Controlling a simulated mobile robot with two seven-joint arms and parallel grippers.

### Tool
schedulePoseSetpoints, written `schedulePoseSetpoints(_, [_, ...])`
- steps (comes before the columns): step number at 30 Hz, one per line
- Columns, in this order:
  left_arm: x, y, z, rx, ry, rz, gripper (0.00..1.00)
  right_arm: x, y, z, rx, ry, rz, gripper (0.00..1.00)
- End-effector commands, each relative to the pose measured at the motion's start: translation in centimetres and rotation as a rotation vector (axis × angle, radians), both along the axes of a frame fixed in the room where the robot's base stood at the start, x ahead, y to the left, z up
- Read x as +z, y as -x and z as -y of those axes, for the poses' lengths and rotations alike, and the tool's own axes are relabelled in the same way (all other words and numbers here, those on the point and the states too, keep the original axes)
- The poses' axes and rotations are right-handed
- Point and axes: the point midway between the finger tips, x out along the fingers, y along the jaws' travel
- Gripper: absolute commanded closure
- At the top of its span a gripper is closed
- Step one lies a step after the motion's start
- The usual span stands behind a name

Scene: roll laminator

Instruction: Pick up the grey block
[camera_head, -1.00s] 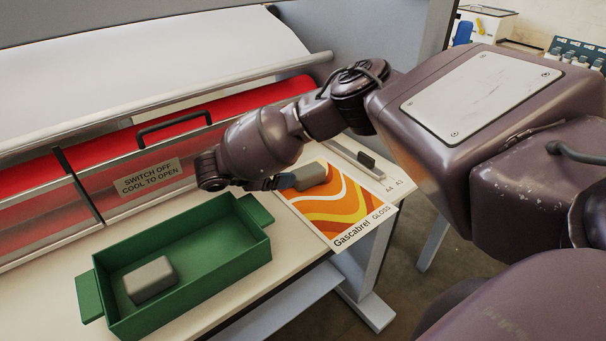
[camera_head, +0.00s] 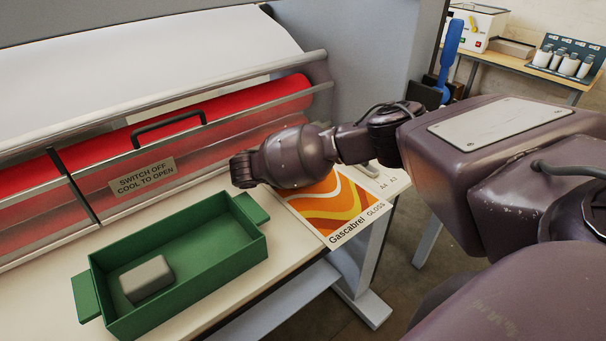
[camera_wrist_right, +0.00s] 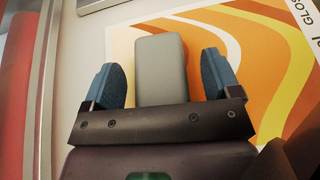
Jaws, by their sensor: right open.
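My right gripper (camera_wrist_right: 163,60) is open, with one blue fingertip on each side of this block and a gap on both sides. In the head view my right wrist hides this block and the fingers. A second, lighter grey block (camera_head: 147,279) rests inside the green tray (camera_head: 190,296), toward its left end. My left gripper is not in view.
The orange and white poster (camera_head: 338,207) lies at the table's right end. The laminator, with its red roller (camera_head: 262,103), clear guard and black handle (camera_head: 168,128), stands behind. The pale table top (camera_head: 215,184) is bare between guard and tray.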

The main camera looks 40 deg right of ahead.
Motion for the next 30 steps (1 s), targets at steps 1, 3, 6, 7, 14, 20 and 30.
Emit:
schedulePoseSetpoints(1, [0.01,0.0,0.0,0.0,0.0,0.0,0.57,-0.05,0.01,0.18,-0.001,0.0,0.0,0.17])
schedulePoseSetpoints(3, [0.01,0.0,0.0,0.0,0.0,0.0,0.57,-0.05,-0.03,0.27,0.001,0.0,0.001,0.17])
schedulePoseSetpoints(6, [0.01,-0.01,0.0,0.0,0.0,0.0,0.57,-0.05,-0.03,0.27,0.001,0.001,0.001,0.17])
schedulePoseSetpoints(7, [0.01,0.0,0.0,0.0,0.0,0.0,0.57,-0.06,-0.03,0.27,0.001,0.001,0.001,0.17])
schedulePoseSetpoints(14, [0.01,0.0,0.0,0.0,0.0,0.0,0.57,-0.06,-0.02,0.23,0.001,0.0,0.001,0.45])
schedulePoseSetpoints(20, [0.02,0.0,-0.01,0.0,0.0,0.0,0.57,-0.07,-0.02,0.22,0.001,0.0,0.001,0.75])
schedulePoseSetpoints(30, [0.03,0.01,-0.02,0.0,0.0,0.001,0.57,0.09,-0.08,0.22,0.001,0.001,0.003,0.9])
